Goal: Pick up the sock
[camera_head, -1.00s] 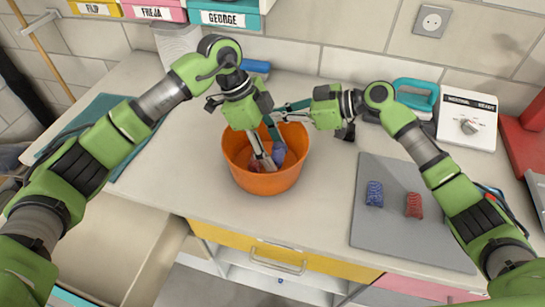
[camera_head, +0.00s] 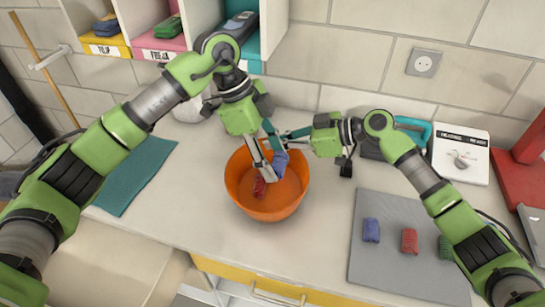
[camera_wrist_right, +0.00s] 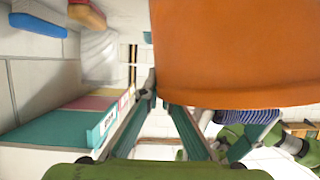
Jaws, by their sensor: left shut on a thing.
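An orange bowl (camera_head: 238,185) stands on the counter. A red sock-like bundle (camera_head: 258,187) lies inside it. My left gripper (camera_head: 275,167) reaches down into the bowl and is shut on a blue sock-like bundle (camera_head: 281,162), partly hidden by the fingers. My right gripper (camera_head: 287,136) is at the bowl's far right rim. In the right wrist view its fingers (camera_wrist_right: 157,100) come close together beside the orange bowl wall (camera_wrist_right: 235,50). Whether they pinch the rim is unclear. A blue striped item (camera_wrist_right: 247,115) shows beyond the bowl there.
A grey mat (camera_head: 385,268) at right carries blue (camera_head: 371,230), red (camera_head: 409,241) and green (camera_head: 446,247) bundles. A teal mat (camera_head: 135,180) lies at left. Labelled cubbies (camera_head: 160,43) stand at the back. A white device (camera_head: 460,152) and red stand (camera_head: 515,165) are at back right.

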